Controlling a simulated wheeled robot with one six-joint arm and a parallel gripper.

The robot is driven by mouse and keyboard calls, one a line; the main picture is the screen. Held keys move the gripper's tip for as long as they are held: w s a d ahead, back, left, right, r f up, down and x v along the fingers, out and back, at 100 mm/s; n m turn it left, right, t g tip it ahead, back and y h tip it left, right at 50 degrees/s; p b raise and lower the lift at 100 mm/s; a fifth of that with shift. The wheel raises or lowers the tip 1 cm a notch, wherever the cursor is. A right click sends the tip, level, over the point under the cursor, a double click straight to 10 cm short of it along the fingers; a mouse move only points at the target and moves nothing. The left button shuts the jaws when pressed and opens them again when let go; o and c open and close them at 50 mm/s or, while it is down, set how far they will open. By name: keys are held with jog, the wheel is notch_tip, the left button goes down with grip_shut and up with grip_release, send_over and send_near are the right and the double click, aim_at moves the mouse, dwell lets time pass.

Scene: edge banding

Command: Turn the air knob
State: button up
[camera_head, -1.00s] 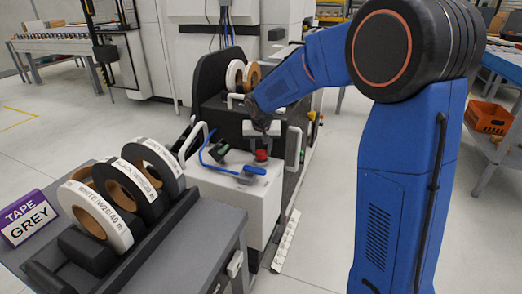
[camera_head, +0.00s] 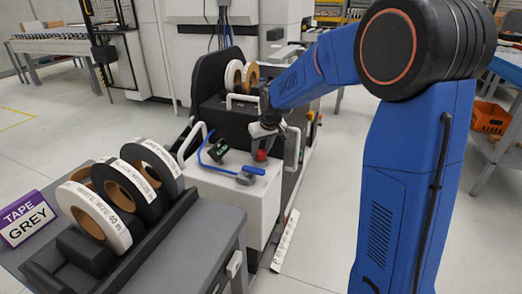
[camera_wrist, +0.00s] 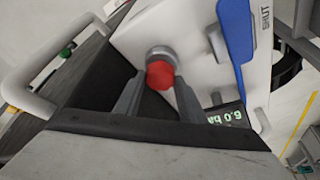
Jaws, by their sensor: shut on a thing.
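The air knob is a red knob (camera_head: 261,155) on the top of a light box-shaped machine housing (camera_head: 262,205). In the wrist view the red knob (camera_wrist: 160,75) sits on a grey collar between the fingertips. My gripper (camera_wrist: 160,84) is shut on it, with one finger on each side. In the head view my gripper (camera_head: 262,146) reaches down to the knob from above, and its fingers are partly hidden.
A blue lever (camera_head: 238,168) and a small dark display (camera_head: 219,150) stand beside the knob; the display (camera_wrist: 226,115) reads 6.0 bar in the wrist view. White handles (camera_head: 291,148) flank the housing. Tape rolls (camera_head: 95,215) stand on the cart at left.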

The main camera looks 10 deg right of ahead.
dwell(0.3)
jog(key=o, duration=1)
jog(key=shift+o, duration=0.2)
jog(key=shift+r, duration=0.1)
jog(key=v, duration=1.7)
jog(key=shift+s, duration=0.1)
jog(key=s+d+f+m, duration=0.1)
jog(key=s+d+f, duration=0.1)
jog(key=s, duration=1)
jog(key=s+d+f+m, duration=0.1)
jog(key=s+f, duration=0.3)
jog(key=s, duration=0.8)
jog(key=s+d+f+h, duration=0.1)
jog(key=s+d+f, duration=0.1)
jog(key=s, duration=1)
jog(key=shift+s+d+f+m, duration=0.4)
jog(key=shift+f, duration=0.2)
